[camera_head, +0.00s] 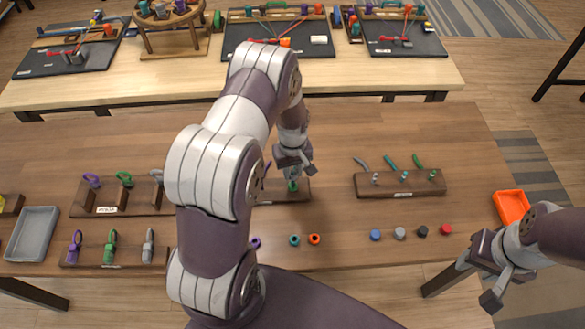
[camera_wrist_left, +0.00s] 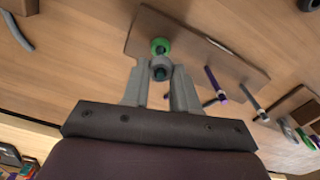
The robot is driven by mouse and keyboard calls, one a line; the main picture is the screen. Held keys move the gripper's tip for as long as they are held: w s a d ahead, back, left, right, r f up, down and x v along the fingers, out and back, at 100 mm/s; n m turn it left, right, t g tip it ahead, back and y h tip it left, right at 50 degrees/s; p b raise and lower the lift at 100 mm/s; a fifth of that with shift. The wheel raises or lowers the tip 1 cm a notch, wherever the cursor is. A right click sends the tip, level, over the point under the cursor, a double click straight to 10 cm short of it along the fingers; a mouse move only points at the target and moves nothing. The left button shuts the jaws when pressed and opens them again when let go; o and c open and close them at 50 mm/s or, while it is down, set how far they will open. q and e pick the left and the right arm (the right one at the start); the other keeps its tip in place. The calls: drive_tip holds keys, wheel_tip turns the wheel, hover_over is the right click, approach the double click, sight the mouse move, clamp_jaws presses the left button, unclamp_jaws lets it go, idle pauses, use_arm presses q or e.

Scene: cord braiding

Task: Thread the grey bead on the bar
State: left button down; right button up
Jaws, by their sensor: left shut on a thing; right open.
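My left gripper (camera_head: 293,168) is low over a wooden board (camera_head: 296,198) near the middle of the table. In the left wrist view its fingertips (camera_wrist_left: 161,78) are shut on a small grey bead (camera_wrist_left: 161,66). A green ring-shaped piece (camera_wrist_left: 160,45) sits just beyond the bead, on the board; the head view also shows it below the fingers. The bead's hole looks dark teal; I cannot tell whether a bar passes through it. A purple bar (camera_wrist_left: 215,84) and a grey bar (camera_wrist_left: 253,103) stand on the board. My right gripper (camera_head: 490,272) is open and empty off the table's right front.
A purple, a teal (camera_head: 294,240) and an orange bead (camera_head: 314,239) lie in front of the board. Several round pieces (camera_head: 399,233) lie farther right. A pegged block with cords (camera_head: 373,186) stands behind them. An orange tray (camera_head: 511,206) and a grey tray (camera_head: 33,233) flank the table.

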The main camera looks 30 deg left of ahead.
idle(0.4)
use_arm(q)
drive_tip(key=shift+c, duration=2.4)
unclamp_jaws()
wheel_tip(320, 180, up, 6)
drive_tip(key=p, duration=0.5)
drive_tip(key=shift+f, duration=0.1)
